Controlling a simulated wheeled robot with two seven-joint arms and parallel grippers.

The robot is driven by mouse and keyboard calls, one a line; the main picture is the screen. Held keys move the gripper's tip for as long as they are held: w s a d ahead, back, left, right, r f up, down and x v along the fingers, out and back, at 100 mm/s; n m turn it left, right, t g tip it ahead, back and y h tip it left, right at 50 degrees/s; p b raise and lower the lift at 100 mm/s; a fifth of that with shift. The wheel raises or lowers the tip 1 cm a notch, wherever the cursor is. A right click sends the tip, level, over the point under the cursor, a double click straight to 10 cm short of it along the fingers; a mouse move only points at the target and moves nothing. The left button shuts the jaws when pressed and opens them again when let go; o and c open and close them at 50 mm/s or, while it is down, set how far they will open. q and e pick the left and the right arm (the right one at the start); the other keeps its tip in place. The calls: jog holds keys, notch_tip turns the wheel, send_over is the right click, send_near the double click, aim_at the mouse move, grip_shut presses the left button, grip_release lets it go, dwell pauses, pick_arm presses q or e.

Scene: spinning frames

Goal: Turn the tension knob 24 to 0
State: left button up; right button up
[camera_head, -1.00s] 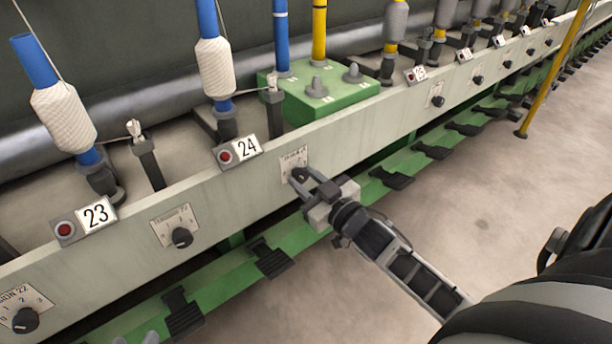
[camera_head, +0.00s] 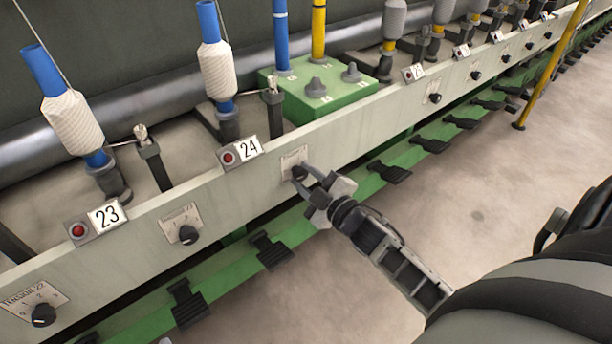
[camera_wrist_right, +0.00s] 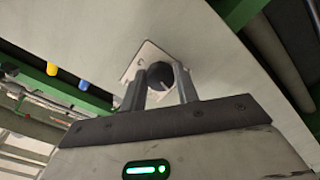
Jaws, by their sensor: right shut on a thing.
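The tension knob 24 (camera_head: 299,172) is a small dark round knob on a pale scale plate (camera_head: 293,158) on the long beam, below and right of the number 24 label (camera_head: 248,148). My right gripper (camera_head: 305,177) is shut on this knob, reaching in from the lower right. In the right wrist view the knob (camera_wrist_right: 160,75) sits between the two fingers of my right gripper (camera_wrist_right: 163,84), with a white mark on its face. The plate (camera_wrist_right: 149,59) shows behind it, and its printing is too small or covered to read. My left gripper is not in view.
The tension knob 23 (camera_head: 188,235) and the tension knob 22 (camera_head: 43,315) sit on the same beam (camera_head: 140,245) to the left. Black pedals (camera_head: 272,250) line a green rail below. A yellow pole (camera_head: 545,75) stands at right.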

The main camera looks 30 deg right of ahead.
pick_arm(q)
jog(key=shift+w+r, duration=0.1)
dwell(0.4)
pick_arm(e)
jog(key=o, duration=1)
jog(key=shift+c, duration=0.2)
jog(key=shift+s, duration=0.3)
pick_arm(q)
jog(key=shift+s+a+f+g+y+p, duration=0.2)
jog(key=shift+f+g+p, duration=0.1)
jog(key=shift+p, duration=0.3)
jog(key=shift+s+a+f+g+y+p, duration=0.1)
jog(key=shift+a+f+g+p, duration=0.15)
jog(key=shift+p, duration=0.3)
pick_arm(e)
jog(key=s+d, duration=0.1)
jog(key=s, duration=1.4)
jog(key=shift+s, duration=0.15)
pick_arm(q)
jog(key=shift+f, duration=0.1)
pick_arm(e)
jog(key=shift+d, duration=0.1)
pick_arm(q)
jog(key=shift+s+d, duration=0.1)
